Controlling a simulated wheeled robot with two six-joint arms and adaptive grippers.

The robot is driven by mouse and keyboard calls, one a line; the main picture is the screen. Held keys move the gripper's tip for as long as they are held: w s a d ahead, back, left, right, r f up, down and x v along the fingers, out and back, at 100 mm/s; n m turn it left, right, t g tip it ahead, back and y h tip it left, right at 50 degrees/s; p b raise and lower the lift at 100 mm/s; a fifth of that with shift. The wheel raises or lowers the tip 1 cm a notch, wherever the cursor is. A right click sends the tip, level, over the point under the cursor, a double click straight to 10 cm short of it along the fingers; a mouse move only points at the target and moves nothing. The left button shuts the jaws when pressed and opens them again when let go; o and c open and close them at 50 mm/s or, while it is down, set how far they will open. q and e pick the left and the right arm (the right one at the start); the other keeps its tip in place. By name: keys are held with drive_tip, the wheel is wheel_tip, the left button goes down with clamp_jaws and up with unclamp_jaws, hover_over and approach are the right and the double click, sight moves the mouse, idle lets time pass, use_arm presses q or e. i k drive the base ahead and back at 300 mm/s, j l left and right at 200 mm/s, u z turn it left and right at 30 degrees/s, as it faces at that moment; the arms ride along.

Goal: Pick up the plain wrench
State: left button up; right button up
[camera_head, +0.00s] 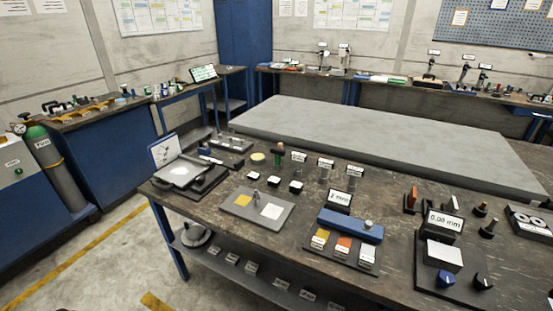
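I cannot make out a plain wrench in the head view; the small items on the benches are too small to tell apart. The nearest workbench (300,238) has a dark, worn top with instruments and small parts on it. Neither of my grippers shows in this view.
A grey tray (238,214) with yellow and white squares, a blue block (350,224) and a display (444,222) stand on the near bench. A grey slab (370,140) lies behind it. Open floor (90,265) lies lower left.

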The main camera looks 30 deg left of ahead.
sight(278, 153)
drive_tip(key=u, duration=1.25)
drive_tip(key=i+j+z, duration=0.1)
drive_tip(key=i, duration=0.25)
drive_tip(key=i+j, duration=0.15)
drive_tip(key=i, duration=0.25)
drive_tip(key=i+j+z, duration=0.15)
drive_tip(key=i, duration=0.2)
